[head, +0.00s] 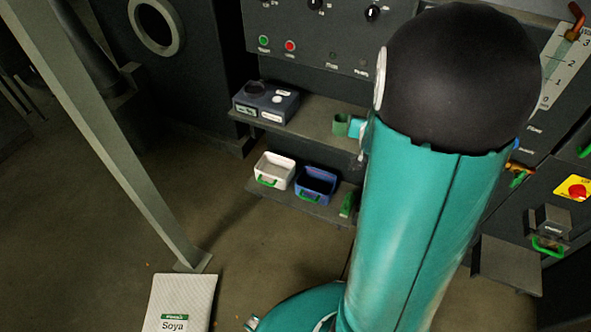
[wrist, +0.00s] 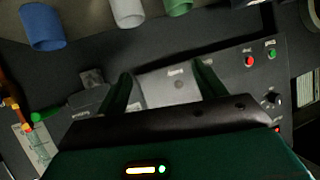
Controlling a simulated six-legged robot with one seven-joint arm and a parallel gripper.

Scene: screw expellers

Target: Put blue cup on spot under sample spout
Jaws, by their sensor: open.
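The blue cup (wrist: 43,27) shows in the wrist view at the top left, on a grey surface beside other cups. My gripper (wrist: 163,80) is open and empty, with its two dark green fingers spread over the grey machine panel. The blue cup is apart from the fingers, up and left of them in the picture. In the head view my teal arm hides the gripper, and the blue cup does not show. I cannot clearly make out the sample spout or its spot in either view.
A white cup (wrist: 127,12) and a green cup (wrist: 178,6) stand beside the blue one. In the head view, a white bin (head: 273,170) and a blue bin (head: 316,185) sit on a low shelf. A slanted beam (head: 110,140) and a sack (head: 180,303) stand at left.

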